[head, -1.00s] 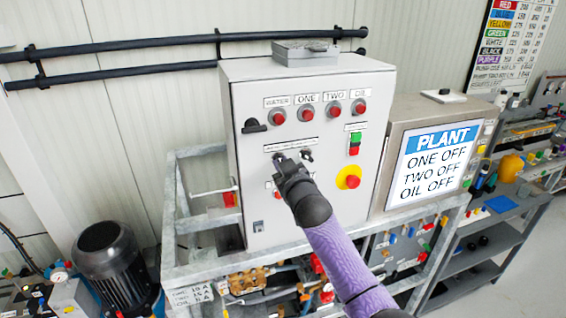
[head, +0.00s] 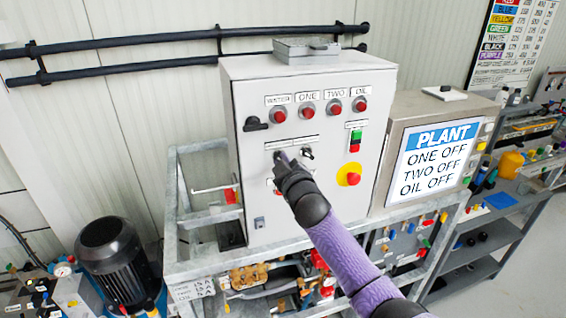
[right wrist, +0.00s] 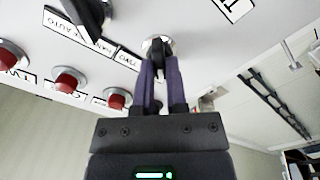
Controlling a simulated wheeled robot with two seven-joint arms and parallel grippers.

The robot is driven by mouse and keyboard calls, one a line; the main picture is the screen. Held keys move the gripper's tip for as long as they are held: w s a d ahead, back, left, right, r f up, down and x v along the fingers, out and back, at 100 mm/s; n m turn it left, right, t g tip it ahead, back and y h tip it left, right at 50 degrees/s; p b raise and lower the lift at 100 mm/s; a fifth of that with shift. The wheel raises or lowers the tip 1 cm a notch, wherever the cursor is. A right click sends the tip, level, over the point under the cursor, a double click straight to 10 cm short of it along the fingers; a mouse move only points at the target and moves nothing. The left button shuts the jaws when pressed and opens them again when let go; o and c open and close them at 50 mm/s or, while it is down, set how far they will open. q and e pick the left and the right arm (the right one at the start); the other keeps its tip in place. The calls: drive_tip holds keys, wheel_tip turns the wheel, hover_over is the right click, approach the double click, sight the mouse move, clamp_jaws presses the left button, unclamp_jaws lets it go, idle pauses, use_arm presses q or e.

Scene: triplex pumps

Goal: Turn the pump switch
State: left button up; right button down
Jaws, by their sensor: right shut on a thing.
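A grey control cabinet (head: 250,190) carries red lamps, labels and two black rotary switches on its front. My right gripper (head: 281,160) is at the left switch, which it mostly hides in the head view. In the right wrist view, its purple fingers (right wrist: 159,68) are shut on this black switch knob (right wrist: 160,46) on a silver collar. The other black switch (head: 307,153) is free, just right of the gripper; it shows large at the top left of the right wrist view (right wrist: 88,14). My left gripper is out of view.
Right of the switches are a green and red push button (head: 354,142) and a red emergency stop on yellow (head: 349,174). A black handle (head: 255,124) sits at upper left. A PLANT display (head: 425,165) reads ONE OFF, TWO OFF, OIL OFF.

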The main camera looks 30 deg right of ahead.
idle(0.3)
drive_tip(key=c, duration=0.7)
unclamp_jaws()
drive_tip(key=shift+o, duration=0.2)
drive_tip(key=v, duration=1)
drive_tip(key=shift+d, duration=0.1)
